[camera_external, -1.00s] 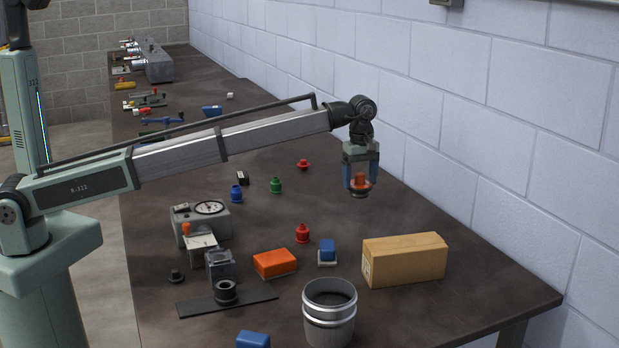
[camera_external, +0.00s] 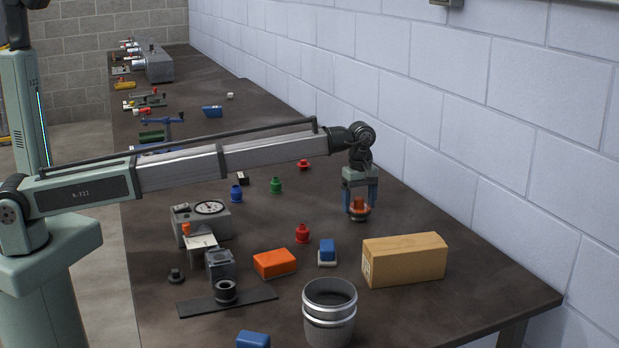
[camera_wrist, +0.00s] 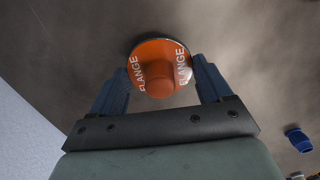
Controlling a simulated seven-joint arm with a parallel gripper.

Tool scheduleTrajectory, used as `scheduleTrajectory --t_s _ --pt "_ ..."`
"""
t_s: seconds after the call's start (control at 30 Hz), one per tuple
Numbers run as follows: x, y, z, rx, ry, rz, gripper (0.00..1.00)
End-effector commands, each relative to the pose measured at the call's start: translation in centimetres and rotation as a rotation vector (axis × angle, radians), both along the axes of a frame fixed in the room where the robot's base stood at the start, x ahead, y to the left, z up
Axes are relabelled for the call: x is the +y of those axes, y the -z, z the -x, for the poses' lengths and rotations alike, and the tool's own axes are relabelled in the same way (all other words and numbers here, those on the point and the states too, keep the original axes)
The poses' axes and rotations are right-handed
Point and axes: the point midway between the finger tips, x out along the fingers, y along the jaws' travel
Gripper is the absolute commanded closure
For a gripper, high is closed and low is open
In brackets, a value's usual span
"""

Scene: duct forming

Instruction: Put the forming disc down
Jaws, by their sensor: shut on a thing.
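The forming disc is orange on top with a raised knob and the word FLANGE, and shows in the wrist view (camera_wrist: 158,68). In the external view the disc (camera_external: 359,208) has a dark underside and sits low, close to the dark tabletop. I cannot tell whether it touches the table. My gripper (camera_external: 360,200) points down with its blue fingers shut on the disc. In the wrist view the fingers of my gripper (camera_wrist: 160,85) stand on both sides of the disc.
The white block wall (camera_external: 480,120) runs along the right. The table around the disc is clear.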

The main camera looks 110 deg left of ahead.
Motion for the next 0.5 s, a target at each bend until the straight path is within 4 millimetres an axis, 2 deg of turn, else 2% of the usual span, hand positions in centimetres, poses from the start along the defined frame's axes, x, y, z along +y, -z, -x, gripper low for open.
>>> scheduleTrajectory --t_s 0.07,0.1,0.3,0.5 --pt "0.00 0.16 0.00 0.000 0.000 0.000 0.72" --pt "0.01 0.18 -0.01 0.000 0.000 0.000 0.19" --pt "0.00 0.17 0.00 0.000 0.000 0.000 0.00" --pt "0.00 0.16 0.00 0.000 0.000 0.000 0.00"
